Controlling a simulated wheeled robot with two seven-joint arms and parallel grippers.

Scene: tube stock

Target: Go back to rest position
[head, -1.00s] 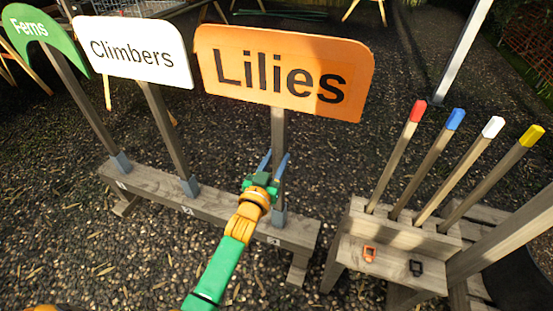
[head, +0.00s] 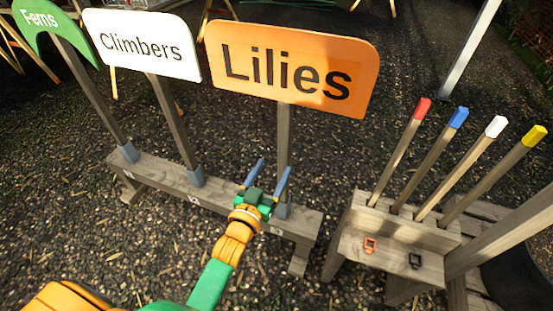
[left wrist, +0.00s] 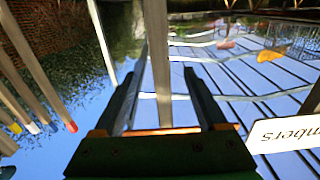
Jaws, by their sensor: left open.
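My left gripper (head: 272,167) is open and empty, in front of the orange Lilies sign's post (head: 284,140). In the head view its right finger overlaps the post's lower part. In the left wrist view the open fingers (left wrist: 165,75) show with a post (left wrist: 159,55) in line between them; I cannot tell the gap. The orange Lilies sign (head: 300,97) stands upright in the right end of the wooden rail (head: 240,207). The white Climbers sign (head: 122,38) and green Ferns sign (head: 62,38) stand left of it. My right gripper is not in view.
A wooden stand (head: 400,232) at right holds several stakes with red, blue, white and yellow tips. An orange clip (head: 370,244) and a black clip (head: 415,261) lie on it. A slanted beam (head: 505,240) is at far right. Gravel between rail and stand is open.

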